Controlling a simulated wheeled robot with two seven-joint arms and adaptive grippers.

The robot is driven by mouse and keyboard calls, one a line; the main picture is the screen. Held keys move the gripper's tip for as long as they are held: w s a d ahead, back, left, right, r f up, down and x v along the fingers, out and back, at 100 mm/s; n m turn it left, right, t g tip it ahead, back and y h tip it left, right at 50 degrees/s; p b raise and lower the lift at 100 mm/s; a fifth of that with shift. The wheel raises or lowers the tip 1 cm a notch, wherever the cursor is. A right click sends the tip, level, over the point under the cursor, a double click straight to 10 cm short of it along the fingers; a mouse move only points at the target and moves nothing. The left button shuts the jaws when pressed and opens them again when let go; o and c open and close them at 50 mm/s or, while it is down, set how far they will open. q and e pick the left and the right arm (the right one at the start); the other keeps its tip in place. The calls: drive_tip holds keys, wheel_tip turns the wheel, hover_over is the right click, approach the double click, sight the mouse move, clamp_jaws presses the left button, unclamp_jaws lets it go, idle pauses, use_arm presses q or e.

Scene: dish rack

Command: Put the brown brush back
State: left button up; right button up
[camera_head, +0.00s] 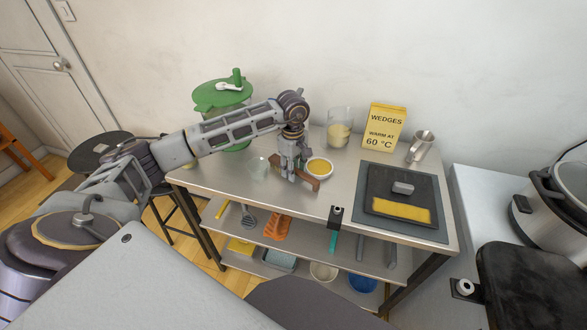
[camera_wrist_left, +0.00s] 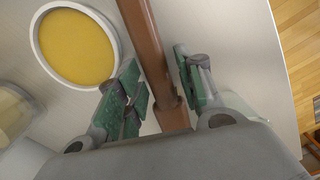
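The brown brush (camera_head: 308,182) lies on the upper metal shelf of the table, beside a small white bowl of yellow food (camera_head: 319,168). My left gripper (camera_head: 292,172) is down over the brush and hides part of it. In the left wrist view the brown handle (camera_wrist_left: 149,45) runs between the two green-padded fingers of the gripper (camera_wrist_left: 158,78). A narrow gap shows between the handle and the right finger, so the fingers look open around it. The handle's lower end is hidden by the gripper body. My right gripper is not in view.
A green-lidded container (camera_head: 222,95), a glass jar (camera_head: 340,128), a yellow sign (camera_head: 385,127) and a metal jug (camera_head: 420,146) stand along the back. A dark tray (camera_head: 374,212) with a grey block and yellow sponge-like piece is at right. Utensils fill the lower shelf (camera_head: 303,236).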

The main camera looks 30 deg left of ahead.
use_arm(q)
drive_tip(key=shift+o, duration=0.9)
wheel_tip(320, 180, up, 12)
idle(0.3)
drive_tip(key=shift+s+a+f, duration=0.1)
idle(0.8)
